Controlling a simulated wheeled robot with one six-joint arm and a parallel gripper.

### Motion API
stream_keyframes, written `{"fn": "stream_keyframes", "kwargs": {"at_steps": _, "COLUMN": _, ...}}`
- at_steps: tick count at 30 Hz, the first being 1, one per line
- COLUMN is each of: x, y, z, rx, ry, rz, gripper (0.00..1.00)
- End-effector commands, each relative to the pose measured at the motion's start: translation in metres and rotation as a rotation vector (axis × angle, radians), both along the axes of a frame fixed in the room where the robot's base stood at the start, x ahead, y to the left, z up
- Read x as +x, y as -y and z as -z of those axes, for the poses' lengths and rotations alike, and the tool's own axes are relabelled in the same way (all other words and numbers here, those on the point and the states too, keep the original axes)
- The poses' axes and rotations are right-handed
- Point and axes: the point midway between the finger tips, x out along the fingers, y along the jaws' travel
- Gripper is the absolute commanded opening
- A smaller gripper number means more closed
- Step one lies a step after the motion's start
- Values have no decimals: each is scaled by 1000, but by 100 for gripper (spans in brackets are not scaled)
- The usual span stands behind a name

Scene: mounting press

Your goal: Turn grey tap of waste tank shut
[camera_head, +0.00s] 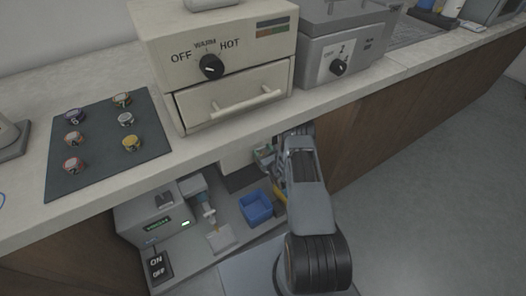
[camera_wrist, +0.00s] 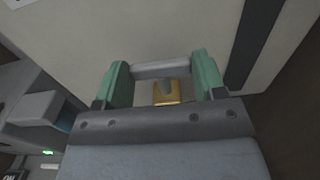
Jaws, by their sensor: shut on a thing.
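In the wrist view the grey tap (camera_wrist: 160,69) shows as a grey bar lying crosswise between the green fingers of my gripper (camera_wrist: 161,75). The fingers are shut on the ends of this bar. A short stem and a brass-coloured body (camera_wrist: 167,94) show just below the bar. Behind it is a broad pale surface (camera_wrist: 165,25), apparently the waste tank, with a dark strip at right. In the head view my arm reaches under the counter and hides the tap and most of my gripper.
Under the counter, a grey machine (camera_head: 160,220) with a lit display and an ON/OFF switch (camera_head: 158,266) stand left of a blue bin (camera_head: 257,207). Floor at right is clear.

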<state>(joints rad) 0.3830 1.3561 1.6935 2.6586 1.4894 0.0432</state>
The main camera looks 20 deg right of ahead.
Motion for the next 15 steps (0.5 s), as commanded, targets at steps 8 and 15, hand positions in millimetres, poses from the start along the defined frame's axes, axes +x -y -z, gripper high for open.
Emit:
{"fn": "stream_keyframes", "kwargs": {"at_steps": 8, "x": 0, "y": 1, "z": 0, "rx": -1, "ry": 0, "rz": 1, "gripper": 80}}
{"fn": "stream_keyframes", "kwargs": {"at_steps": 15, "x": 0, "y": 0, "z": 0, "rx": -1, "ry": 0, "rz": 0, "gripper": 89}}
